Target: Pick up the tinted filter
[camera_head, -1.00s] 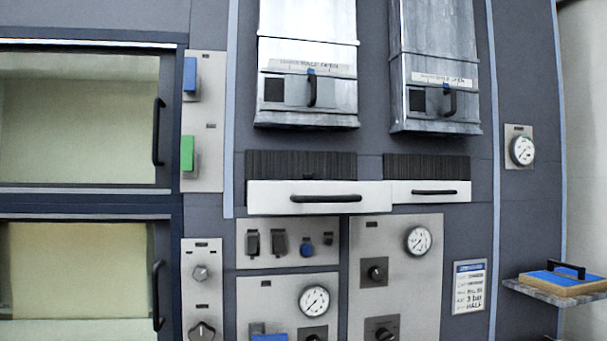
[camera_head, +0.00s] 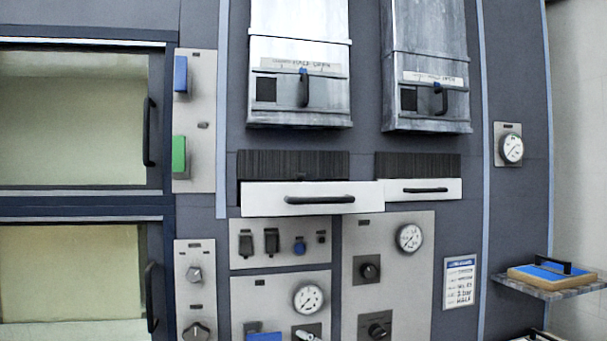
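No object is plainly recognisable as the tinted filter. A flat tan block with a blue top and a black bar handle (camera_head: 552,274) lies on a small grey shelf (camera_head: 562,293) at the far right. Two wide white drawer fronts with black handles, a left one (camera_head: 262,201) and a right one (camera_head: 449,195), sit below the metal chutes. Dark ribbed strips (camera_head: 293,164) show just above them. Neither of my grippers is in view.
Two windowed doors, upper (camera_head: 75,118) and lower (camera_head: 72,275), fill the left side. Metal chutes (camera_head: 298,45) (camera_head: 425,30) stick out above. Gauges and knobs cover the lower panels. A partly cut-off object (camera_head: 535,335) shows at the bottom right edge.

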